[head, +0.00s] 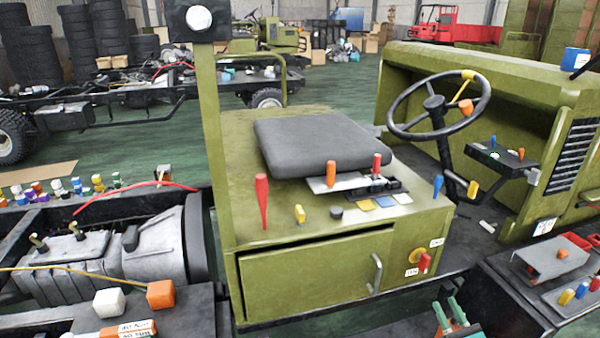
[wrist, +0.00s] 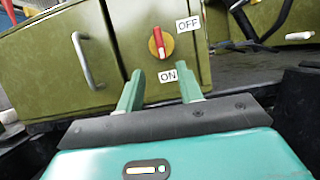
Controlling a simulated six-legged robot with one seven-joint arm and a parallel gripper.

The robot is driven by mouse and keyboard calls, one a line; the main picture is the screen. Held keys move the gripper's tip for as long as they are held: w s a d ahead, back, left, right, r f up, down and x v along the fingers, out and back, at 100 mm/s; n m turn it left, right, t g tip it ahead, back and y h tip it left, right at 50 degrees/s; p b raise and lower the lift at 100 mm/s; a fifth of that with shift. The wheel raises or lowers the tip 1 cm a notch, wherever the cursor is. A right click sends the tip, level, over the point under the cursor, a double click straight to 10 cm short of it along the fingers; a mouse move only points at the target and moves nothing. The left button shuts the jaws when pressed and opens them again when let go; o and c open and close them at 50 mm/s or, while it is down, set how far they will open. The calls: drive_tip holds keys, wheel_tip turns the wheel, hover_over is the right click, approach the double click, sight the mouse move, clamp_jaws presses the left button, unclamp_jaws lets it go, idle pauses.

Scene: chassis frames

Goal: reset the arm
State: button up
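My gripper (head: 449,310) shows at the bottom edge of the head view, right of centre. In the wrist view its two green fingers (wrist: 162,84) stand apart with nothing between them, so it is open and empty. It is in front of the olive cab's front panel and apart from it. A rotary switch (wrist: 160,43) with a red handle on a yellow disc is on that panel, beyond the fingertips. Its handle looks close to upright in the wrist view. An OFF label (wrist: 188,23) and an ON label (wrist: 168,76) are beside it. The head view also shows the switch (head: 423,262).
A metal door handle (head: 375,273) sticks out left of the switch. A dark bench (head: 520,312) with coloured parts stands close on the right. An engine and gearbox (head: 115,255) fill the left. The seat (head: 318,146) and steering wheel (head: 438,105) are above.

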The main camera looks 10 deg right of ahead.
drive_tip(key=w+a+r+n+g+y, duration=0.1)
drive_tip(key=a+r+n+g+y, duration=0.3)
drive_tip(key=a+n+g, duration=0.45)
drive_tip(key=a+r+n+g+y, duration=0.3)
drive_tip(key=a+r+n+y, duration=0.15)
drive_tip(key=a, duration=0.65)
drive_tip(key=w+a+r+n+g+y, duration=0.1)
drive_tip(key=a+r+n+g+y, duration=0.25)
drive_tip(key=a+n+g, duration=0.4)
drive_tip(key=s+a+r+n+t+h, duration=0.1)
drive_tip(key=s+a+r+n+h, duration=0.4)
drive_tip(key=s+r+n+h, duration=0.1)
drive_tip(key=s+a+r+n+t+h, duration=0.1)
drive_tip(key=s+a+r+n+h, duration=0.4)
drive_tip(key=s+r+n, duration=0.3)
drive_tip(key=shift+s+n+h, duration=0.25)
drive_tip(key=shift+n+h, duration=0.45)
drive_tip(key=shift+n, duration=0.05)
drive_tip(key=shift+r, duration=0.1)
